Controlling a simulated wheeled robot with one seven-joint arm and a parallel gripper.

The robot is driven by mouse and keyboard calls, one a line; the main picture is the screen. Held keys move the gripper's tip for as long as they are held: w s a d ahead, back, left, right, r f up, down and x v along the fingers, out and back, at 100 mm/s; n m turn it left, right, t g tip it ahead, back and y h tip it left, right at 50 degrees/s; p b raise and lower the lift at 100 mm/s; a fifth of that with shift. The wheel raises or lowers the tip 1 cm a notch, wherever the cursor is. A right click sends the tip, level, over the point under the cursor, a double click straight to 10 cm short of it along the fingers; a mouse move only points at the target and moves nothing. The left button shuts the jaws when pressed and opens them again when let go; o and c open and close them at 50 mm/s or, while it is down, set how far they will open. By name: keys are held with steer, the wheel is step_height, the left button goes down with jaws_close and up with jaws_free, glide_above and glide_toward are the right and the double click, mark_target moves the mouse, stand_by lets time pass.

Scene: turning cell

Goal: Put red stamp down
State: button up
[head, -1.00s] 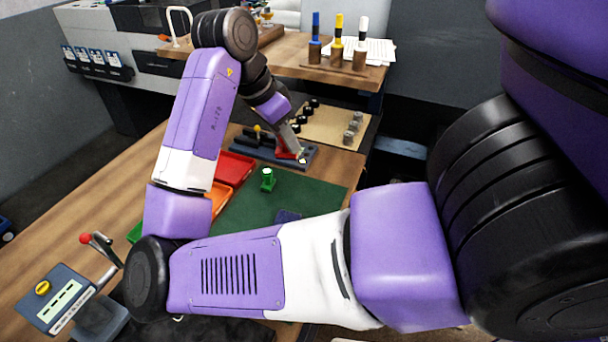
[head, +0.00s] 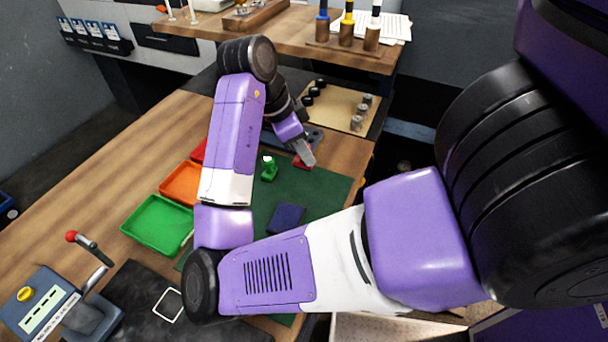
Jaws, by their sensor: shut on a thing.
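My gripper (head: 306,153) is over the far right part of the green mat (head: 325,188), shut on the red stamp (head: 300,163). Only small red parts of the stamp show beside the finger; the rest is hidden. I cannot tell whether its base touches the mat. A green stamp (head: 268,171) stands upright on the mat, just left of my gripper. A dark blue pad (head: 287,217) lies on the mat nearer to me. The blue-grey stamp rack (head: 316,136) is behind my gripper, partly hidden by the arm.
A tan board (head: 338,106) with black and grey knobs lies behind. A red-knobbed lever device (head: 65,305) stands front left. Mat between pad and gripper is clear.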

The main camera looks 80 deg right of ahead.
steer(key=shift+f+b, duration=0.3)
steer(key=shift+f, duration=4.1)
steer(key=o, duration=1.1)
steer(key=shift+c, duration=0.2)
